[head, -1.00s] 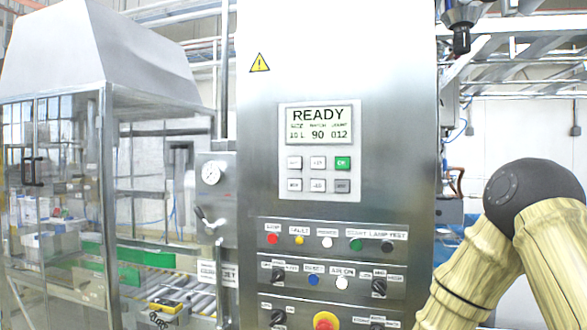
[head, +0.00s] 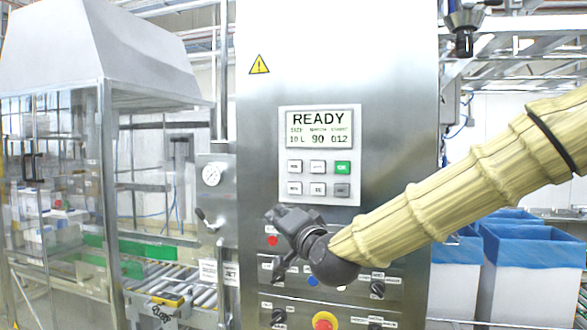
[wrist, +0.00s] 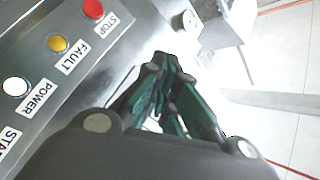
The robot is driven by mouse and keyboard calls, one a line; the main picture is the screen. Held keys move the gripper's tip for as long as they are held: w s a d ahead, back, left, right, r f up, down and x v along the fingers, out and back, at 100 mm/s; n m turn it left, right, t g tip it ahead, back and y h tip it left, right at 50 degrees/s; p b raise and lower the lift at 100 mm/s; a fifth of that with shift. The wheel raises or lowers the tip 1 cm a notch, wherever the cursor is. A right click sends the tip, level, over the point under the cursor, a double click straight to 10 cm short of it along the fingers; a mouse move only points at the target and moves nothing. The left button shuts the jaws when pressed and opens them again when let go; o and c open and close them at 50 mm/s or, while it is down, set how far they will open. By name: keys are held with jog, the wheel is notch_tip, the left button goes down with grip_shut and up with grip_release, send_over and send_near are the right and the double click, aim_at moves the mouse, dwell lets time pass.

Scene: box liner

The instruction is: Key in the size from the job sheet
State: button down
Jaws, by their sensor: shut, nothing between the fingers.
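The control panel's display (head: 319,127) reads READY, with size 10 L, a batch of 90 and a count of 012. Below it is a keypad of small grey keys (head: 294,167) and one green OK key (head: 343,168). My gripper (head: 279,274) is shut and empty, in front of the button rows below the keypad. In the wrist view its green-sided fingers (wrist: 166,68) meet at the tips, beside the panel face. They appear apart from the keys. I cannot make out a job sheet in these views.
The red STOP button (wrist: 93,8), yellow FAULT button (wrist: 57,43) and white POWER button (wrist: 15,86) lie left of my fingers. A red emergency button (head: 325,320) sits lower on the panel. Blue-lined boxes (head: 530,275) stand at the right, and a roller conveyor (head: 185,285) at the left.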

aim_at(289, 172)
notch_tip(289, 172, up, 9)
jog(key=s+t, duration=0.1)
jog(key=s, duration=0.1)
jog(key=shift+a+r+y, duration=0.15)
jog(key=shift+a+y, duration=0.2)
jog(key=shift+y, duration=0.05)
jog(key=shift+w+p, duration=0.2)
jog(key=shift+p, duration=0.1)
jog(key=shift+w+d+p, duration=0.25)
jog(key=shift+w+d, duration=0.2)
jog(key=shift+w, duration=0.9)
jog(key=shift+w+d+p, duration=0.2)
jog(key=shift+w+d, duration=0.25)
jog(key=shift+w, duration=0.9)
jog(key=shift+w+d+p, duration=0.25)
jog(key=shift+w+d, duration=0.2)
jog(key=shift+w, duration=0.9)
jog(key=shift+w, duration=0.2)
jog(key=shift+w+d, duration=0.15)
jog(key=shift+w, duration=0.05)
